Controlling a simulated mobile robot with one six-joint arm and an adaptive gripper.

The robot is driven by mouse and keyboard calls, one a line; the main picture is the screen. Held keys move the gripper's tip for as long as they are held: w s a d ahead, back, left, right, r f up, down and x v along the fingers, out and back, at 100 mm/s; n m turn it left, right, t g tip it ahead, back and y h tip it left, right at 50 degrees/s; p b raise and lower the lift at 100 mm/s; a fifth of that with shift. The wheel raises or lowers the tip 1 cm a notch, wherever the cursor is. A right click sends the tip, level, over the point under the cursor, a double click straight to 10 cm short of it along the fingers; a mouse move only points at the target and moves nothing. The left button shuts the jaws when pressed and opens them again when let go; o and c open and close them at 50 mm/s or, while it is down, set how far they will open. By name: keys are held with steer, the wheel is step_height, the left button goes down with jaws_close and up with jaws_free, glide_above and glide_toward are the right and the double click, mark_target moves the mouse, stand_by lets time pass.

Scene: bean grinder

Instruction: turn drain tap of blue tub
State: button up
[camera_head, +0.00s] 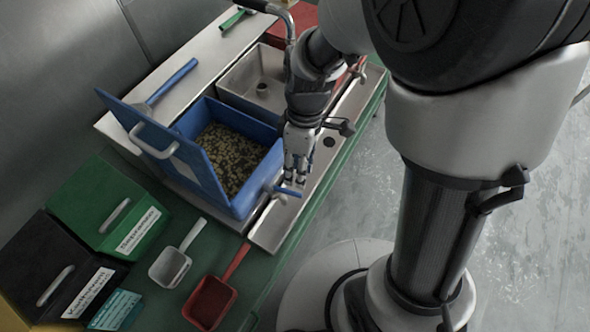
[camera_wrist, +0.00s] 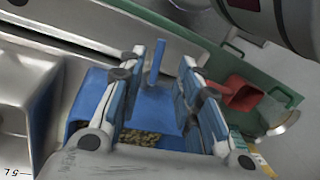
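The blue tub (camera_head: 258,190) stands on the bench, its hinged lid (camera_head: 175,160) raised and dark beans (camera_head: 232,155) inside. The drain tap's blue lever (camera_head: 288,191) is low at the tub's front, above the metal tray. My gripper (camera_head: 295,180) points down right at this lever. In the wrist view my gripper (camera_wrist: 172,54) is open, and the upright blue lever (camera_wrist: 157,62) shows between its two fingers, nearer the left one. I cannot tell whether a finger touches it. The tub (camera_wrist: 150,105) also shows behind the fingers. The tap's body is mostly hidden.
A grey basin (camera_head: 240,70) is beside the tub. A red scoop (camera_head: 210,303), a white scoop (camera_head: 168,268), a green bin (camera_head: 110,205) and a black bin (camera_head: 60,265) stand toward the near end. The metal tray (camera_head: 320,165) runs along the bench edge; open floor lies right.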

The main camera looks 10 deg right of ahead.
mark_target(296, 193)
steer(key=f, duration=0.2)
steer(key=f+b, duration=0.1)
steer(key=f, duration=0.1)
steer(key=s+f+b, duration=0.1)
steer(key=f, duration=0.2)
steer(key=shift+s+a, duration=0.1)
steer(key=shift+a, duration=0.2)
steer(key=shift+c, duration=0.3)
jaws_close()
